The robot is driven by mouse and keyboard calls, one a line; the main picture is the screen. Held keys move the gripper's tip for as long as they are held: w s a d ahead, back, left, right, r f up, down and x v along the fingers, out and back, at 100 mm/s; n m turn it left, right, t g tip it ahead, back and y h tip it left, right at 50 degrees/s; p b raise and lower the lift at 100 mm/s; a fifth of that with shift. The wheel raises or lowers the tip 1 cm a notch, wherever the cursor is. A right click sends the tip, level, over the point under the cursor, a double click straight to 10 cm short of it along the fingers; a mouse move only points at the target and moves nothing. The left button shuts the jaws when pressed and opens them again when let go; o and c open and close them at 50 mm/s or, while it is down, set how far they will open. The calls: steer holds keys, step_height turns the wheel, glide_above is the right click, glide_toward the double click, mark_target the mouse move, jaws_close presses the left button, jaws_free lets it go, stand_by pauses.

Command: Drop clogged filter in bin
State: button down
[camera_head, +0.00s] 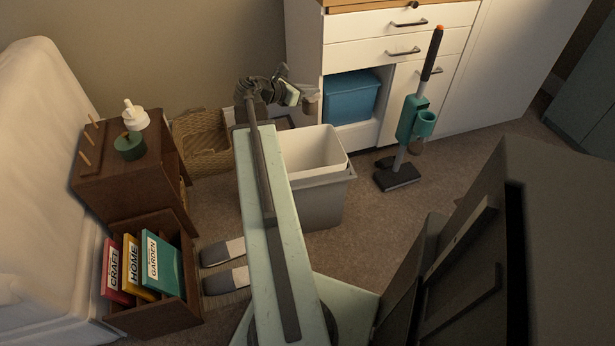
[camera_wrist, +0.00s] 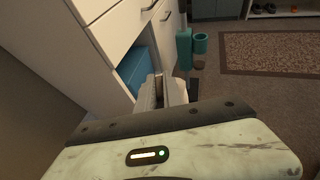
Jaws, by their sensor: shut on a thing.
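My gripper (camera_head: 303,99) is at the end of my outstretched arm in the head view, in front of the white cabinet. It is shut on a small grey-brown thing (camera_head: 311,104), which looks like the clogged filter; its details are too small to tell. The pale grey bin (camera_head: 325,205) stands open on the carpet below and nearer than my gripper. My arm covers its left side. The held thing appears above and behind the bin's opening; I cannot tell whether it is over it.
A teal stick vacuum (camera_head: 416,120) stands right of the bin, before the white cabinet (camera_head: 400,40) with a blue box (camera_head: 350,97). A wicker basket (camera_head: 203,140), wooden side table (camera_head: 95,180), book crate (camera_head: 170,315) and slippers (camera_head: 224,252) are left. Carpet is clear between bin and vacuum.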

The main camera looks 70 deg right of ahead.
mark_target(311, 109)
steer(key=f+m+g+b, duration=0.1)
steer(key=f+b, duration=0.1)
steer(key=f+m+g+y+b, duration=0.1)
steer(key=f+b, duration=0.2)
steer(key=f+m+y+b, duration=0.1)
steer(key=f+b, duration=0.1)
steer(key=shift+d+f+g, duration=0.25)
steer(key=shift+d+g, duration=0.15)
steer(key=shift+a+f+m+g+y+b, duration=0.15)
steer(key=shift+m+g+y+b, duration=0.15)
steer(key=shift+b, duration=0.05)
steer(key=shift+s+a, duration=0.1)
steer(key=shift+s, duration=0.05)
step_height(311, 109, down, 6)
steer(key=b, duration=0.5)
steer(key=shift+r+b, duration=0.2)
steer(key=shift+b, duration=0.15)
steer(key=c, duration=1.4)
jaws_free()
